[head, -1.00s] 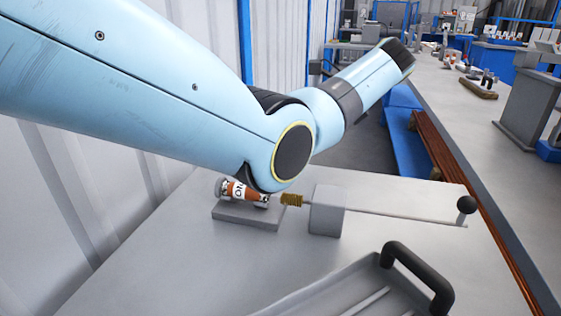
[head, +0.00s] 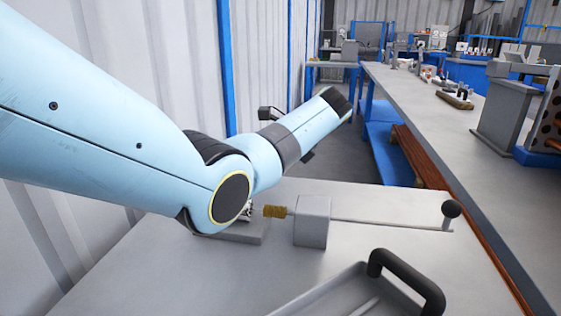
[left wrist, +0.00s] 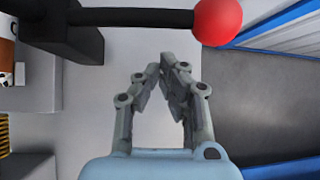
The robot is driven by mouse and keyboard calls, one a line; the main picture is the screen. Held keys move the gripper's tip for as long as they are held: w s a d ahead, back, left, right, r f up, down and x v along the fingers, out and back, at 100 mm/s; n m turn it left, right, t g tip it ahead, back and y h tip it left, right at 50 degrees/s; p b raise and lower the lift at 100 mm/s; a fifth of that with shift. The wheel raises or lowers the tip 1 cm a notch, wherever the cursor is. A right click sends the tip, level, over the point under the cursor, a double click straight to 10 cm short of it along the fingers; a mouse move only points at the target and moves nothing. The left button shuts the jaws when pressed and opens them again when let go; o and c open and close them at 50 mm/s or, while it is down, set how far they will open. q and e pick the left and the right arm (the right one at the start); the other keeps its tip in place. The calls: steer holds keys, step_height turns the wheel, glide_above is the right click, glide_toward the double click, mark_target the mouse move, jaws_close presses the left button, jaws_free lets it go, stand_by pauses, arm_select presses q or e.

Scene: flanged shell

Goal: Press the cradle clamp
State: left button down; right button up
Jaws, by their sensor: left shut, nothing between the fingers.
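In the left wrist view, a black lever (left wrist: 130,17) with a red ball knob (left wrist: 219,22) runs across the top from a dark block (left wrist: 75,38). My left gripper (left wrist: 168,62) is shut and empty, its fingertips below the lever in the picture; I cannot tell the height gap. Part of the orange and white shell (left wrist: 7,55) shows at the left edge, beside the grey cradle base (left wrist: 40,85). In the head view my arm hides the shell, lever and gripper; a corner of the cradle base (head: 245,234) shows. My right gripper is not in view.
A tray with a black handle (head: 405,275) is at the front. A ribbed wall (head: 120,60) stands at the left, a long bench (head: 440,135) at the right.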

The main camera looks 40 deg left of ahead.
arm_select(q)
steer(key=shift+s+a+r+p, duration=0.1)
steer(key=shift+s+r, duration=0.05)
steer(key=shift+r, duration=0.45)
steer(key=shift+s+a+r+p, duration=0.15)
steer(key=shift+r, duration=0.45)
steer(key=shift+s+a+r+p, duration=0.1)
steer(key=shift+s+r, duration=0.05)
steer(key=shift+r, duration=0.45)
